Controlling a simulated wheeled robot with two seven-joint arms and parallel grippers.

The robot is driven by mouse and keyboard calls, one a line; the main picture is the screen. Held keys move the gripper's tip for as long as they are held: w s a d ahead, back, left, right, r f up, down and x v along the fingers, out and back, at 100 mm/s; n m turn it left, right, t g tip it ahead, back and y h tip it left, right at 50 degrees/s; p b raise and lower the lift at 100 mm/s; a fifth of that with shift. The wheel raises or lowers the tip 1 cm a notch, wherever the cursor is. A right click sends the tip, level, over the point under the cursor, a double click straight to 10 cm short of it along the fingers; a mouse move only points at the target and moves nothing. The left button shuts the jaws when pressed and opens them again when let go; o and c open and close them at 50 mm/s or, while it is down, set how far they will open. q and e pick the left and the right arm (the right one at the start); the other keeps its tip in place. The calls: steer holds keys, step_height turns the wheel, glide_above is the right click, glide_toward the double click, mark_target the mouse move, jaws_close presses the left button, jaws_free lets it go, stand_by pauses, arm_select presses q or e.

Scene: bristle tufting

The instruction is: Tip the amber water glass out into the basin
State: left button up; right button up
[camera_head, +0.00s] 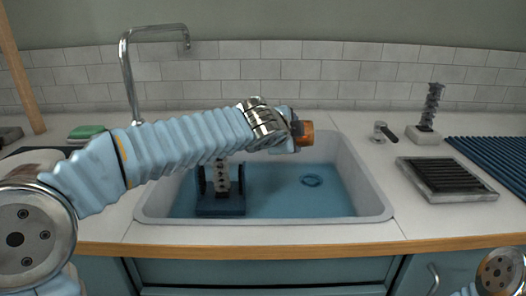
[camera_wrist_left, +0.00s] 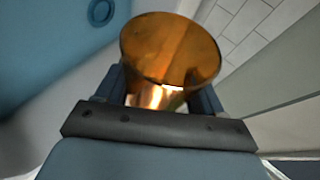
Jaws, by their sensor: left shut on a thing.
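The amber water glass (camera_head: 307,134) is over the basin (camera_head: 352,165), tilted well over, at the end of my left arm. My left gripper (camera_head: 297,132) is shut on it. In the left wrist view, the amber glass (camera_wrist_left: 170,48) sits between the two dark fingers of my left gripper (camera_wrist_left: 165,92), with its wide round end facing up in the picture. I cannot tell whether water is in it. The basin has a blue floor with a round drain (camera_head: 312,180). My right gripper is out of view.
A dark stand (camera_head: 221,200) is in the basin's left part. A faucet (camera_head: 127,80) rises behind the basin. To the right are a small metal fitting with a dark handle (camera_head: 383,132), a dark ribbed post (camera_head: 431,106), a black ridged tray (camera_head: 446,178) and a blue ribbed mat (camera_head: 500,155).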

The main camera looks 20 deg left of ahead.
mark_target(302, 140)
arm_select(q)
steer(key=d+m+y+p, duration=0.1)
steer(key=f+m+g+y+p, duration=0.1)
steer(key=p, duration=0.1)
steer(key=d+y+p, duration=0.1)
steer(key=shift+w+d+f+m+g+p, duration=0.3)
steer(key=shift+m+p, duration=0.1)
steer(key=w+d+f+m+g+y, duration=0.1)
steer(key=w+d+f+m+y, duration=0.1)
steer(key=f+m+y, duration=0.4)
steer(key=d+f+y, duration=0.1)
steer(key=y, duration=0.2)
steer(key=shift+m+g, duration=0.3)
steer(key=shift+m, duration=0.1)
